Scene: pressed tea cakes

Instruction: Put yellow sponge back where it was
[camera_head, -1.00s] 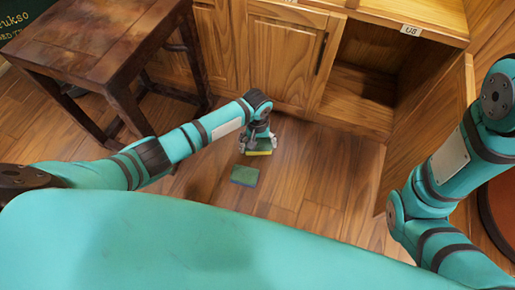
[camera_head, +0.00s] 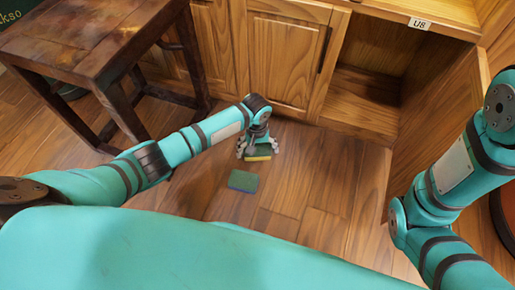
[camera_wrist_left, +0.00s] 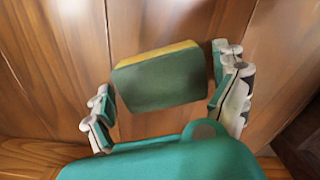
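The yellow sponge (camera_head: 258,157) has a green top and a yellow layer, which shows along its front edge in the head view. It lies at the floor in front of the cabinet. In the left wrist view the sponge (camera_wrist_left: 163,82) sits between the two fingers, with small gaps at its sides. My left gripper (camera_head: 257,150) points down over it, fingers spread around it. It also shows in the wrist view (camera_wrist_left: 163,103). My right arm shows at the right, but its gripper is out of view.
A second sponge (camera_head: 243,181), green with a bluish edge, lies on the floor nearer to me. A dark wooden stool (camera_head: 85,50) stands at the left. An open cabinet compartment (camera_head: 365,95), labelled U8 (camera_head: 419,24), is at the right. The floor between is clear.

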